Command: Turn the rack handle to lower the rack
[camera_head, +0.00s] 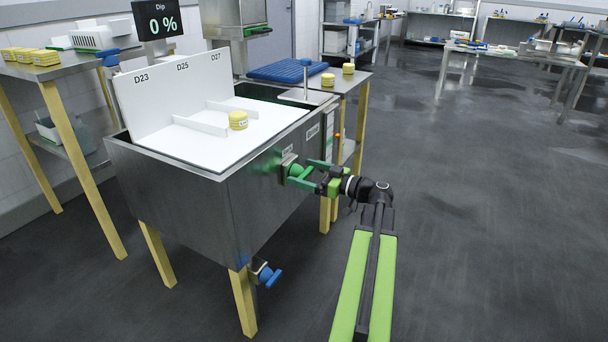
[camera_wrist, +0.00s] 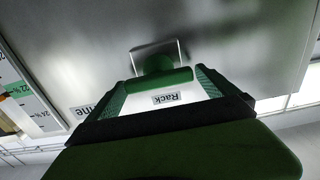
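The green rack handle (camera_head: 296,171) is on the front wall of the steel tank (camera_head: 185,200). My gripper (camera_head: 304,174) reaches it from the right, with one finger at each end of the handle bar. In the wrist view the handle (camera_wrist: 160,77) spans the space between the fingers, which seem to touch its ends; the bar is slightly tilted. A label reading "Rack" (camera_wrist: 166,98) shows upside down there. The white rack (camera_head: 180,140) sits at the top of the tank, with a yellow cheese (camera_head: 238,120) on it. The display (camera_head: 159,22) reads "Dip 0 %".
A blue valve (camera_head: 266,274) sticks out low on the tank. A side table (camera_head: 358,82) with a blue tray (camera_head: 287,70) stands behind the tank. Another table (camera_head: 75,66) with yellow cheeses is at the left. The floor at the right is clear.

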